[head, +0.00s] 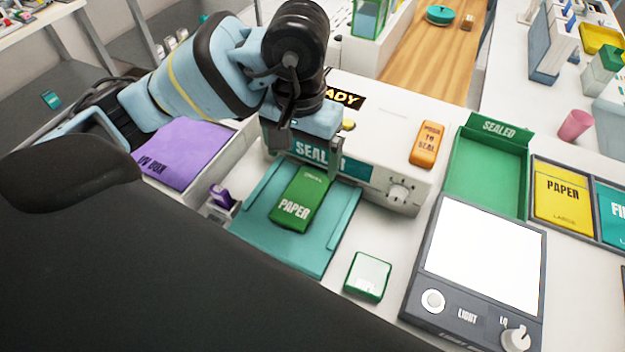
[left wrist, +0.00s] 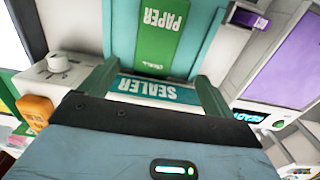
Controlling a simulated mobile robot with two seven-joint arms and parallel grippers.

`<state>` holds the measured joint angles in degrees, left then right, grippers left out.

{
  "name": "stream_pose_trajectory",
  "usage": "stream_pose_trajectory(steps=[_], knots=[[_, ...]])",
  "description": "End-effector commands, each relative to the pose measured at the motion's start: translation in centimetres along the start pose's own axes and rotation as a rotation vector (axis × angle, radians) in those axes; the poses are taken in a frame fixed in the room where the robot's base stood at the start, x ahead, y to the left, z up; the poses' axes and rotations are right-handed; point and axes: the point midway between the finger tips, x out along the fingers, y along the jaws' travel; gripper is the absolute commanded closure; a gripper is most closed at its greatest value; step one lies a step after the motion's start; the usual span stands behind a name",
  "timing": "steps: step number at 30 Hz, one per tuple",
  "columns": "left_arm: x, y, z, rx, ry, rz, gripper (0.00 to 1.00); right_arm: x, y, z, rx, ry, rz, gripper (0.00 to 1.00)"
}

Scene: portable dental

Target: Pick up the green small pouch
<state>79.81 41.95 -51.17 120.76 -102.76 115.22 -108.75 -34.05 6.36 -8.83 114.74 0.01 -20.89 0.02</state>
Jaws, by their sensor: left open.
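The green small pouch (head: 298,203), marked PAPER, lies flat on the teal tray (head: 318,252) in front of the sealer (head: 375,180). In the left wrist view the pouch (left wrist: 160,38) shows upside down past the fingertips. My left gripper (head: 308,150) is open and empty, in front of the sealer's face and near the pouch's far end. In the left wrist view its two fingers (left wrist: 157,84) stand apart with the SEALER label between them. They do not grip the pouch. My right gripper is not in view.
A purple-lidded box (head: 180,155) and a small purple item (head: 221,197) are left of the tray. A small green-edged white block (head: 367,277) and a light box (head: 485,255) are to the right. A green SEALED bin (head: 485,180) and yellow pouch (head: 563,197) lie beyond.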

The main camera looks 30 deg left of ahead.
Motion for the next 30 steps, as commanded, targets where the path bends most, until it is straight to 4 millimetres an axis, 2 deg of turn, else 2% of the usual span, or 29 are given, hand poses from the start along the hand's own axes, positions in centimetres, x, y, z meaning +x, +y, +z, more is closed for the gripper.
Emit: stream_pose_trajectory(steps=[4,10,14,17,23,27,30], knots=[[0.4,0.0,0.1,-0.001,-0.002,0.0,0.11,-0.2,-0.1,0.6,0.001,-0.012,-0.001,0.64],[2.4,0.1,0.1,-0.001,-0.003,0.001,0.11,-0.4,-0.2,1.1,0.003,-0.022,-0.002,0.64],[2.6,0.1,0.1,0.0,-0.001,0.002,0.11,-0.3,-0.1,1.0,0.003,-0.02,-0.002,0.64],[3.0,0.2,0.1,0.0,-0.003,0.001,0.11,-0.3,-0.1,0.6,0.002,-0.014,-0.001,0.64],[5.5,0.8,0.4,-0.001,-0.004,0.001,0.11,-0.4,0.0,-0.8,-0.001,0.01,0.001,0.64],[7.2,0.8,0.3,-0.002,-0.003,0.001,0.11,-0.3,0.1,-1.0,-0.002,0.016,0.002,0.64],[7.8,0.8,0.3,-0.001,-0.001,0.002,0.11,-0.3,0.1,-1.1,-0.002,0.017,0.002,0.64]])
